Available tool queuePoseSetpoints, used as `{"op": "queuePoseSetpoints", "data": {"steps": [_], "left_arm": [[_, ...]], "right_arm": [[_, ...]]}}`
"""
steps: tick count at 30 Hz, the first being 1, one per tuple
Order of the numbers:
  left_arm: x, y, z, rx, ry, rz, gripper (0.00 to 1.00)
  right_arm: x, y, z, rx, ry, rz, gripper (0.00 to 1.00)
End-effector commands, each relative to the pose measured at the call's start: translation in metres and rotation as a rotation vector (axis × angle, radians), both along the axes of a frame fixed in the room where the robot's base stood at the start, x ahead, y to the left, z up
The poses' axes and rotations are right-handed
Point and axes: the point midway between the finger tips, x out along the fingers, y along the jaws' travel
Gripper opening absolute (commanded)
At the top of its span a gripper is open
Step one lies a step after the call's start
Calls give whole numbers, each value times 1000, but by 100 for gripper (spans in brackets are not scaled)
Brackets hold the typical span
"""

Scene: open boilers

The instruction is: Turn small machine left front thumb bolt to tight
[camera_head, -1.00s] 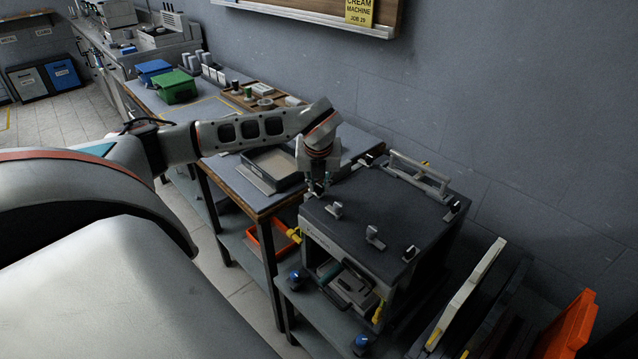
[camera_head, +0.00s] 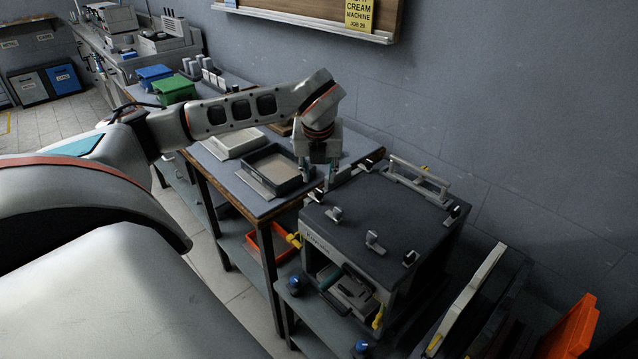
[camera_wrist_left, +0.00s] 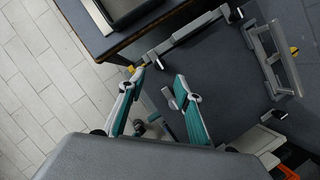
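The small machine (camera_head: 350,205) is a dark box with a flat lid and several thumb bolts around its edges. One dark thumb bolt (camera_head: 317,195) sits at the lid's left edge, just below my left gripper (camera_head: 319,178). I cannot read any bolt's tightness. My right gripper is out of view.
A grey handle (camera_head: 418,177) stands at the lid's back. A table with a dark tray (camera_head: 272,171) adjoins on the left. An orange bin (camera_head: 268,243) sits below it. A pale-edged panel (camera_head: 465,300) and an orange object (camera_head: 570,328) stand at the right.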

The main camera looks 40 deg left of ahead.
Motion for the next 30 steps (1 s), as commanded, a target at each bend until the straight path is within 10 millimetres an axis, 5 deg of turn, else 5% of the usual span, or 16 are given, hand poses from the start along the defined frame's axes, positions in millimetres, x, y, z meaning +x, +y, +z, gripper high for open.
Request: {"op": "queuePoseSetpoints", "data": {"steps": [9, 30], "left_arm": [[-11, -10, 34, 0, 0, 0, 34], [-11, -18, 32, -10, 4, -32, 34]], "right_arm": [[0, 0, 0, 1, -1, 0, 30], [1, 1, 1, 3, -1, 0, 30]]}}
